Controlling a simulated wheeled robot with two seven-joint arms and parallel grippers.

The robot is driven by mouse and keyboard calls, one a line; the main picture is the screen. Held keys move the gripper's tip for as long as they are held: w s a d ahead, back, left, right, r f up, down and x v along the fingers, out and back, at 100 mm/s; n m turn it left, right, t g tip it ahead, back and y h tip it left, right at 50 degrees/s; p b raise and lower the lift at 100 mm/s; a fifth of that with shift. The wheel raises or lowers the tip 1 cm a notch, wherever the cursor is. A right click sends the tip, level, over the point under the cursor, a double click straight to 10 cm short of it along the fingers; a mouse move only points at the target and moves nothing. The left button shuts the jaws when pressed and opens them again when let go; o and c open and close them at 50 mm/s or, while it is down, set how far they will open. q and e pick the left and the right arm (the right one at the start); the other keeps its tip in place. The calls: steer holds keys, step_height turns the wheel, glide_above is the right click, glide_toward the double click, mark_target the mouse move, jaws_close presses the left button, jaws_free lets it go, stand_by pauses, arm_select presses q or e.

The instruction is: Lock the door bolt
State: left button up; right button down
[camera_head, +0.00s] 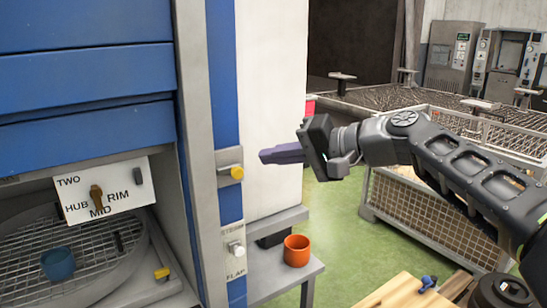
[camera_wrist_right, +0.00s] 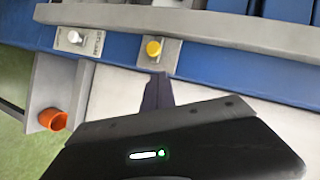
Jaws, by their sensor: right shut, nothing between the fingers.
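A round yellow knob (camera_head: 237,173) sits on a grey metal plate (camera_head: 226,158) on the blue and grey door post; it looks like the door bolt, though I cannot tell its locked or unlocked position. In the right wrist view the same yellow knob (camera_wrist_right: 153,48) is just beyond the fingertips. My right gripper (camera_head: 267,156) is shut and empty, its purple fingers pointing left, to the right of the plate and apart from it in the picture. It also shows in the right wrist view (camera_wrist_right: 157,88). My left gripper is not in view.
Below the knob is a white knob (camera_head: 236,249) with a FLAP label. An orange cup (camera_head: 296,250) stands on a grey shelf (camera_head: 262,280). A marked dial card (camera_head: 105,190), a blue cup (camera_head: 58,264) and a yellow block (camera_head: 162,273) are at left. A wire crate (camera_head: 410,205) stands right.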

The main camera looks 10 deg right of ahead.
steer(key=b+v, duration=0.1)
steer(key=v, duration=0.9)
steer(key=shift+f, duration=0.1)
